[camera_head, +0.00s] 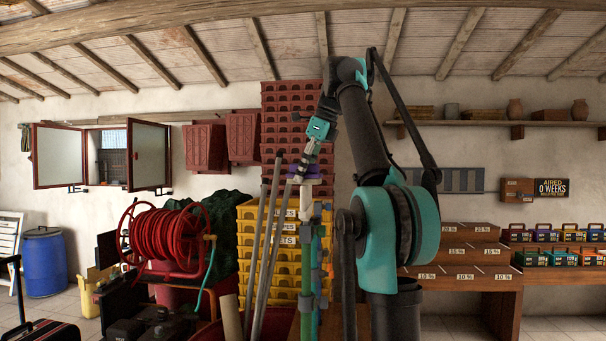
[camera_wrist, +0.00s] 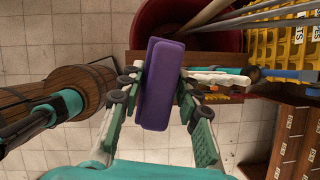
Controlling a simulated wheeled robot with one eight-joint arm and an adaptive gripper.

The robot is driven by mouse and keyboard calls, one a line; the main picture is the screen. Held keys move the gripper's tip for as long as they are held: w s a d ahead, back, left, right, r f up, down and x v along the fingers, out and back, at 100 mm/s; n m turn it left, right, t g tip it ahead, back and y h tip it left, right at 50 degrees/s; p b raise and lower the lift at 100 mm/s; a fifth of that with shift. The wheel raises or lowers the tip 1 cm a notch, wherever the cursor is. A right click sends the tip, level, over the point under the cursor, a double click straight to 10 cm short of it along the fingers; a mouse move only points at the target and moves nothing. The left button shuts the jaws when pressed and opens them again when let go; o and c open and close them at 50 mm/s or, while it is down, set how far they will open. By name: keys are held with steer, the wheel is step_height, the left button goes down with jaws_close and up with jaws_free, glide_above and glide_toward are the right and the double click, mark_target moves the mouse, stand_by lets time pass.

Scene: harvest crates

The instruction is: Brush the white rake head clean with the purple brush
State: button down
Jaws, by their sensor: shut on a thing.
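My gripper (camera_wrist: 157,88) is shut on the purple brush (camera_wrist: 160,85), which sits lengthwise between its two fingers in the wrist view. The brush also shows as a small purple patch just below my gripper (camera_head: 310,157) in the head view (camera_head: 315,169). The white rake head (camera_wrist: 218,77) lies just right of the brush in the wrist view, partly behind the right finger. In the head view a pale bar that looks like the rake head (camera_head: 302,181) is just under the brush, atop upright poles. I cannot tell whether brush and rake head touch.
Several long poles (camera_head: 265,250) lean close to the rake. A red tub (camera_wrist: 145,30) holds pole ends. Stacked yellow crates (camera_head: 257,268) and a red hose reel (camera_head: 170,240) stand nearby. A wooden barrel-like thing (camera_wrist: 85,85) is left in the wrist view.

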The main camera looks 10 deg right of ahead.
steer(key=shift+w+d+f, duration=0.1)
steer(key=shift+w+d, duration=0.15)
steer(key=shift+w, duration=0.55)
steer(key=shift+w+d+r, duration=0.1)
steer(key=shift+w+d, duration=0.2)
steer(key=shift+w, duration=0.45)
steer(key=shift+w+d+f, duration=0.1)
steer(key=shift+w+d, duration=0.15)
steer(key=shift+w, duration=0.55)
steer(key=s+a, duration=0.3)
steer(key=s, duration=0.8)
steer(key=shift+a+f, duration=0.15)
steer(key=shift+a, duration=0.15)
steer(key=shift+s, duration=0.1)
steer(key=s, duration=0.1)
steer(key=s+a, duration=0.1)
steer(key=s, duration=0.1)
steer(key=shift+s+a, duration=0.1)
steer(key=shift+s, duration=0.05)
steer(key=shift+r, duration=0.25)
steer(key=shift+r, duration=2.9)
